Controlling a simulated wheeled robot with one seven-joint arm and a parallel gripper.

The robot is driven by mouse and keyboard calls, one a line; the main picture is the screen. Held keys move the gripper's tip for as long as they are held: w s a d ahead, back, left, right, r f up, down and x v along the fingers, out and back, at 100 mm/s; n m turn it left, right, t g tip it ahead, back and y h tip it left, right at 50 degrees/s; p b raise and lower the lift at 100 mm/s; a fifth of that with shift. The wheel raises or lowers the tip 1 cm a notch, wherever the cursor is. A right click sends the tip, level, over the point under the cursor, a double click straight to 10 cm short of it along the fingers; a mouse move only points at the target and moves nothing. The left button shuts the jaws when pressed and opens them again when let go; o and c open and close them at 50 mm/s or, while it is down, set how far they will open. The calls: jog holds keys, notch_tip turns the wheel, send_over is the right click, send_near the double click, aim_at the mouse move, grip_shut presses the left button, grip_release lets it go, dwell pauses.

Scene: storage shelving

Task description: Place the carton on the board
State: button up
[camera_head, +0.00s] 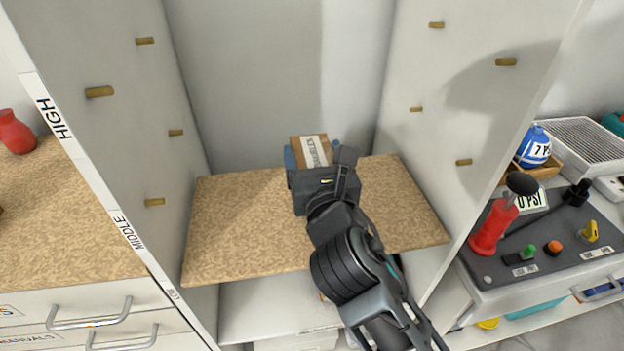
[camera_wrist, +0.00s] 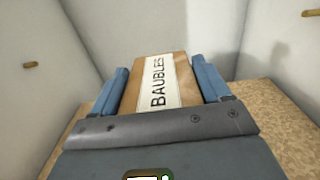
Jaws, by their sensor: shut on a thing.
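The carton (camera_head: 311,150) is a small brown box with a white label. In the wrist view the carton (camera_wrist: 158,84) reads "BAUBLES" and sits between the two blue fingers. My gripper (camera_head: 312,156) is shut on it, with a finger on each side. The board (camera_head: 235,225) is a speckled tan shelf between two white side walls. My gripper and the carton are over the back middle part of the board. The carton's underside is hidden, so I cannot tell whether it touches the board.
Wooden pegs (camera_head: 100,91) stick out of both side walls. The board's left part is bare. A lower white shelf (camera_head: 270,318) lies beneath. A red pump (camera_head: 494,226) stands on a bench at right, and a red vase (camera_head: 15,132) at left.

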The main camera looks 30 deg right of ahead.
jog(key=shift+w+a+f, duration=0.15)
jog(key=shift+w+f, duration=0.05)
jog(key=shift+f+b, duration=0.7)
jog(key=shift+f, duration=1.25)
jog(key=o, duration=1.1)
jog(key=shift+f, duration=0.15)
jog(key=b+v, duration=0.1)
jog(key=v, duration=1.1)
